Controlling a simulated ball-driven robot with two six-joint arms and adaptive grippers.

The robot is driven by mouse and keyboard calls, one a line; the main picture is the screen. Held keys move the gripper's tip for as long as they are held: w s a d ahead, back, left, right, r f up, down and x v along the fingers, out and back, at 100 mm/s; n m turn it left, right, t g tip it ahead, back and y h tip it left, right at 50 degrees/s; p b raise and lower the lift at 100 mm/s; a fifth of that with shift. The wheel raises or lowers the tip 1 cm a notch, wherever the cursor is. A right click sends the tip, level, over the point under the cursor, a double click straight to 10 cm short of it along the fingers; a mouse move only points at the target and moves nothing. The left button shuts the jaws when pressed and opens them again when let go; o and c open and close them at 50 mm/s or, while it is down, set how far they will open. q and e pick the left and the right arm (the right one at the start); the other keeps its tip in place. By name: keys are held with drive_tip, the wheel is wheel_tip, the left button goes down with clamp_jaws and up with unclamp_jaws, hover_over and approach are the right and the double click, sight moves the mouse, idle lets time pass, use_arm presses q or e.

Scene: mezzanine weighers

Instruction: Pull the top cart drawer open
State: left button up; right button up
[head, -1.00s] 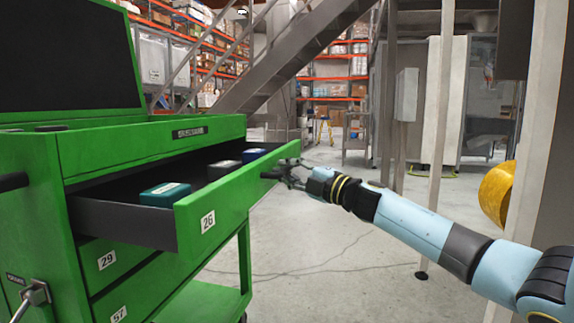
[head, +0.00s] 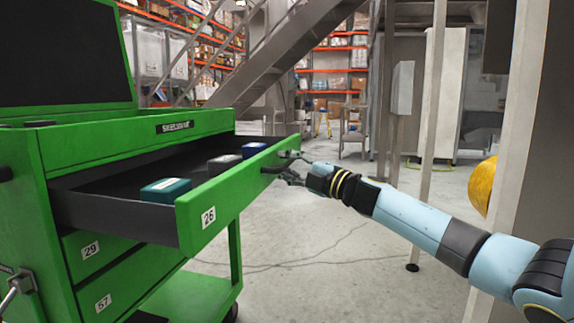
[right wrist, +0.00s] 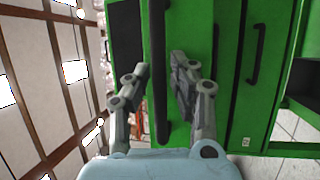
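The green cart's top drawer (head: 240,190), labelled 26, is pulled well out in the head view. A teal box (head: 166,190), a dark grey box (head: 224,163) and a blue box (head: 253,150) lie inside it. My right gripper (head: 287,167) is at the far end of the drawer front, at its black handle (head: 270,169). Much of the handle is hidden in the head view. My left gripper is not in view.
Lower drawers 29 (head: 90,250) and 57 (head: 103,303) are shut. A dark raised panel (head: 62,52) stands on the cart. A grey post (head: 430,130) and a yellow rounded object (head: 482,186) are to the right. The floor (head: 330,240) beside the drawer is clear.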

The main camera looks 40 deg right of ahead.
drive_tip(key=v, duration=1.2)
idle(0.6)
